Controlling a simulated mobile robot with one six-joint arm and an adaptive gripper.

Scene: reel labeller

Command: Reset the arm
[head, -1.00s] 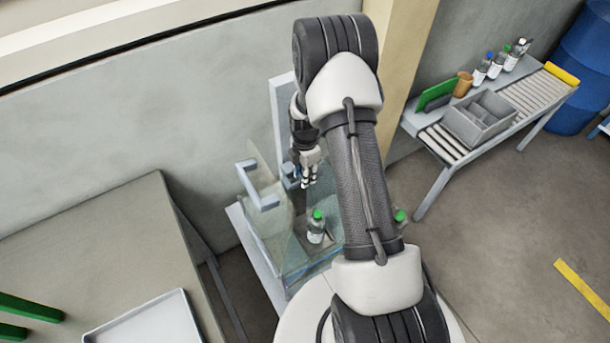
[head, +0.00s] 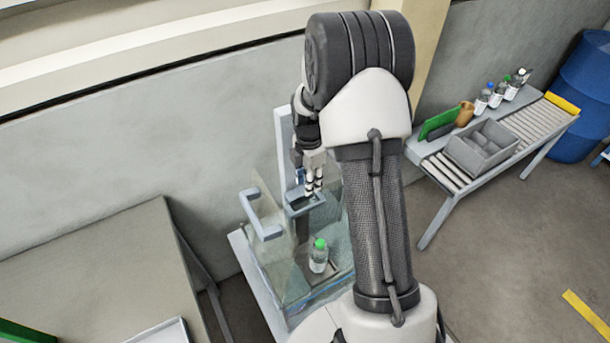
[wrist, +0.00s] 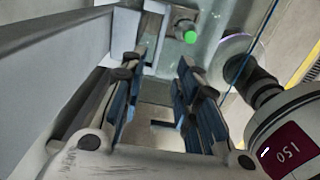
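My gripper (head: 314,190) hangs fingers down over the clear-walled machine (head: 290,290), close to its grey upright (head: 284,140) and small grey bracket (head: 304,203). In the wrist view my gripper (wrist: 164,60) has its two dark fingers apart, with nothing seen held between them. A clear bottle with a green cap (head: 319,257) stands upright inside the machine, below and apart from the fingers. Its green cap also shows beyond the fingertips in the wrist view (wrist: 188,34). My forearm hides the machine's right side.
A grey handle (head: 260,218) sticks up at the machine's left. A table (head: 95,265) stands at left, the wall (head: 120,130) behind. At right, a roller conveyor (head: 530,125) carries a grey divided bin (head: 483,147) and several bottles. A blue drum (head: 582,105) stands beyond. Floor at right is clear.

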